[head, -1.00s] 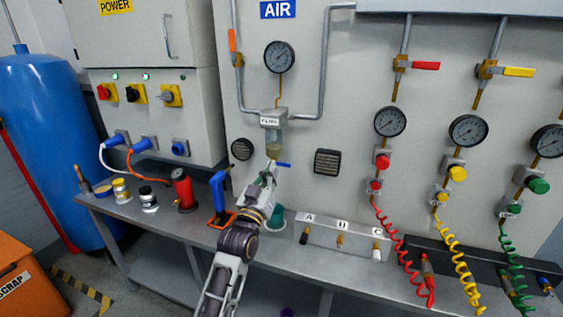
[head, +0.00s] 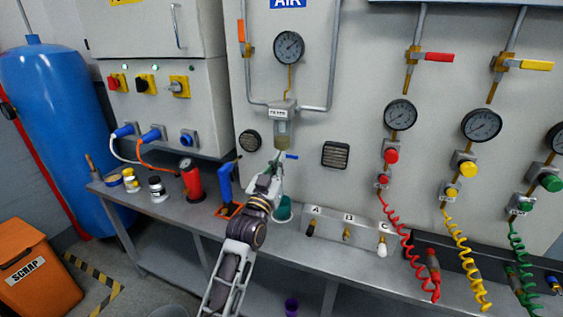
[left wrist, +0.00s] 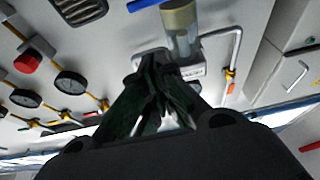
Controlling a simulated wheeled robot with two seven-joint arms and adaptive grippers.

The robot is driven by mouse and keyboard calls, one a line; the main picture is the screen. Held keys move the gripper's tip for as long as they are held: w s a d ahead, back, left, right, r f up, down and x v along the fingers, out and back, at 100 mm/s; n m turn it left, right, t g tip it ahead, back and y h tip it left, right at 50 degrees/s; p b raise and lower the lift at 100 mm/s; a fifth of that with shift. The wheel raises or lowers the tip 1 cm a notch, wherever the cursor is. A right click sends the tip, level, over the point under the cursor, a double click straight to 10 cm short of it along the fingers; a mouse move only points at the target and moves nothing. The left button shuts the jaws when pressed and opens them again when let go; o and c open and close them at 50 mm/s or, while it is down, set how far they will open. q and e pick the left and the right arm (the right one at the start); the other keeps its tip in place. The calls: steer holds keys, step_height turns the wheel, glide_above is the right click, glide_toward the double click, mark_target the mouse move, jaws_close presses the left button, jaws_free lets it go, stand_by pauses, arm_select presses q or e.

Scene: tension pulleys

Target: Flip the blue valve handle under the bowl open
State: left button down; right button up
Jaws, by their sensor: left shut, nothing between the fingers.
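The blue valve handle (head: 292,156) sticks out to the right just under the filter bowl (head: 282,131) on the panel, roughly level. In the left wrist view the blue handle (left wrist: 146,5) shows at the top edge, with the bowl (left wrist: 181,30) beside it. My left gripper (head: 277,160) is right below the bowl, close to the handle's left end; I cannot tell whether it touches. Its fingers (left wrist: 152,95) are shut and empty in the left wrist view. A green cup (head: 284,209) stands on the bench under the gripper, partly hidden by my arm. My right gripper is not in view.
A black vent (head: 335,154) is right of the handle and a round one (head: 250,140) left of it. The A-B-C manifold (head: 347,229) is to the right.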

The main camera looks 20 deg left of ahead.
arm_select(q)
steer(key=shift+x, duration=2)
steer(key=p, duration=0.2)
glide_above(288, 156)
steer(key=s+d, duration=0.1)
steer(key=s, duration=0.1)
steer(key=shift+s+f, duration=0.1)
steer(key=shift+f, duration=1.05)
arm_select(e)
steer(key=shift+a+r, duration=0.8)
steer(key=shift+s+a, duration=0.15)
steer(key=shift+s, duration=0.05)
arm_select(q)
steer(key=shift+d+f+m, duration=0.1)
steer(key=shift+d+m, duration=0.05)
steer(key=shift+m, duration=0.25)
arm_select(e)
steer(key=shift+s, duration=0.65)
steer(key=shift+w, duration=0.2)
